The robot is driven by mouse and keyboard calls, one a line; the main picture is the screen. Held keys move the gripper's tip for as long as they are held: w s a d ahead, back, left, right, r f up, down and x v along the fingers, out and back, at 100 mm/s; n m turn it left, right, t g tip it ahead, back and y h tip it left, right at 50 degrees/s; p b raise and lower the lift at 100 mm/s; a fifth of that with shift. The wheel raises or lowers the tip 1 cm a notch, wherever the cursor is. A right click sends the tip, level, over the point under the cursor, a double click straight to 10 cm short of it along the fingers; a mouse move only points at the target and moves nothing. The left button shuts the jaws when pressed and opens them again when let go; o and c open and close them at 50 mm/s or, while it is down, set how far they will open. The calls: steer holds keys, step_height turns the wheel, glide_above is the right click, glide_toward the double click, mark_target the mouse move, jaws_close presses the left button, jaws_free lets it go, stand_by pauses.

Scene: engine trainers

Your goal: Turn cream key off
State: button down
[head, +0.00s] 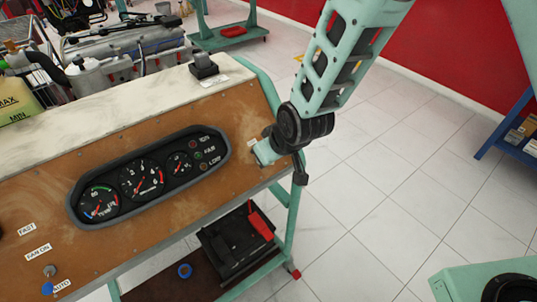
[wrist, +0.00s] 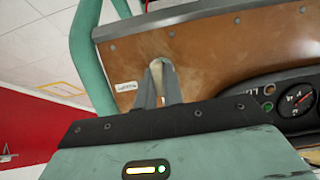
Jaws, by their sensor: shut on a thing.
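The cream key (wrist: 157,67) is at the panel face in the wrist view, between the tips of my gripper (wrist: 159,84). The fingers are shut on it and cover most of it, so its turn angle cannot be told. A small white label (wrist: 126,87) is beside it on the brown panel (wrist: 220,55). In the head view my gripper (head: 264,153) reaches the right end of the panel, and the key itself is hidden there.
A dark gauge cluster (head: 148,176) is left of my gripper on the panel. A green frame post (wrist: 92,60) stands close beside my gripper. A black battery (head: 237,243) with a red part sits on the lower shelf. Tiled floor (head: 400,150) is open to the right.

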steer(key=c, duration=1.5)
jaws_free()
steer(key=shift+r, duration=0.1)
steer(key=p+v, duration=0.1)
steer(key=v, duration=1.6)
steer(key=shift+s+r+p, duration=0.1)
steer(key=shift+p, duration=0.3)
steer(key=s+d+g+h, duration=0.1)
steer(key=s+d, duration=0.1)
steer(key=s, duration=0.3)
steer(key=s+d+r+g+h, duration=0.1)
steer(key=s+d+g, duration=0.1)
steer(key=s, duration=0.4)
steer(key=s+d+r+g, duration=0.1)
steer(key=s+d+g, duration=0.1)
steer(key=s, duration=0.3)
steer(key=shift+s+d+n+h, duration=0.2)
steer(key=shift+d+n+h, duration=0.2)
steer(key=shift+d, duration=0.15)
